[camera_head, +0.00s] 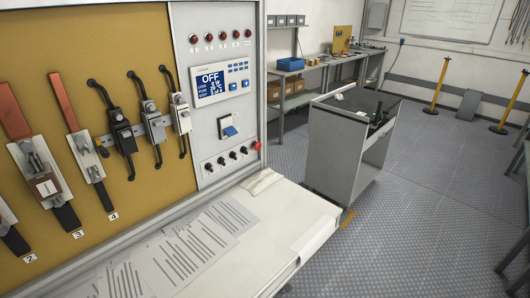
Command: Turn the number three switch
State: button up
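My gripper is not in view. On the yellow board at the left, a white label reading 3 (78,234) sits below a device with a pale base (41,170), a dark lower end and a red-brown bar (14,112) slanting up to the left. A slimmer similar device (88,158) stands above the label 4 (113,216). On the grey control panel (205,125), a row of several small black switches (233,155) runs along the bottom. Their markings are too small to read, and so is which way each is turned.
The panel has red lamps (221,34), a display (210,85) reading OFF and a red button (256,145). Printed sheets (185,250) lie on the white worktop (285,225) below. A grey cabinet (335,150) stands right of it. The floor (420,220) at right is mostly clear.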

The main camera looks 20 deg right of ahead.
aim_at(233, 155)
jog(key=i+l+u, duration=0.1)
jog(key=l, duration=0.3)
jog(key=i+l+u, duration=0.1)
jog(key=i+l, duration=0.25)
jog(key=i+l+u, duration=0.1)
jog(key=l, duration=0.35)
jog(key=i, duration=0.1)
